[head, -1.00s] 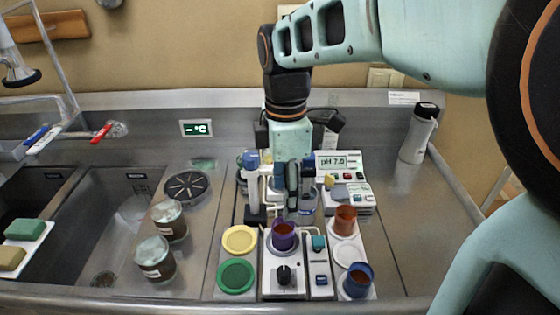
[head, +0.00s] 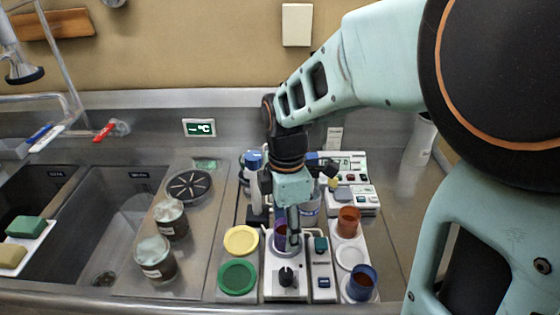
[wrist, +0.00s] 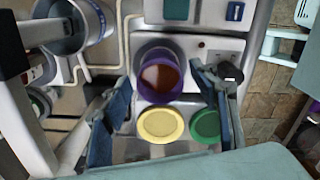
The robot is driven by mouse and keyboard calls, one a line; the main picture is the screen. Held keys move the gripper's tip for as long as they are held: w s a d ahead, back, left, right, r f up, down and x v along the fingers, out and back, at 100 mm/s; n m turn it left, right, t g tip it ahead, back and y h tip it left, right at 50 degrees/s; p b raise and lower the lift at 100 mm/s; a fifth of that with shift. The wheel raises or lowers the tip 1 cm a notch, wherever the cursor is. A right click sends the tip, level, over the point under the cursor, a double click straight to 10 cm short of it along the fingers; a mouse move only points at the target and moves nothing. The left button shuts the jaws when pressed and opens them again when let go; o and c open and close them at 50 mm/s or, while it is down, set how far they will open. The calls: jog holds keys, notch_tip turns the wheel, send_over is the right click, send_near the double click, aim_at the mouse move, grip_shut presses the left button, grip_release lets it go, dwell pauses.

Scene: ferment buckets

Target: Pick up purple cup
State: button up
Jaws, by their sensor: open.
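The purple cup (head: 278,240) stands upright on a white device with a black knob (head: 286,276), partly hidden behind my gripper in the head view. In the wrist view the purple cup (wrist: 160,88) shows from above with brownish-red contents. My gripper (head: 288,226) points down at the cup, its fingers overlapping it in the head view. In the wrist view my gripper (wrist: 163,95) is open, with one blue finger on either side of the cup and gaps to it. How far down the fingers reach beside the cup is hard to tell.
Yellow (head: 241,240) and green (head: 237,276) lids lie just left of the device. An orange-brown cup (head: 348,222) and a blue cup (head: 361,282) stand on the right. A pH meter (head: 343,165) is behind. Two cloth-topped jars (head: 155,258) stand by the sink.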

jog(key=shift+c, duration=0.3)
jog(key=c, duration=1.2)
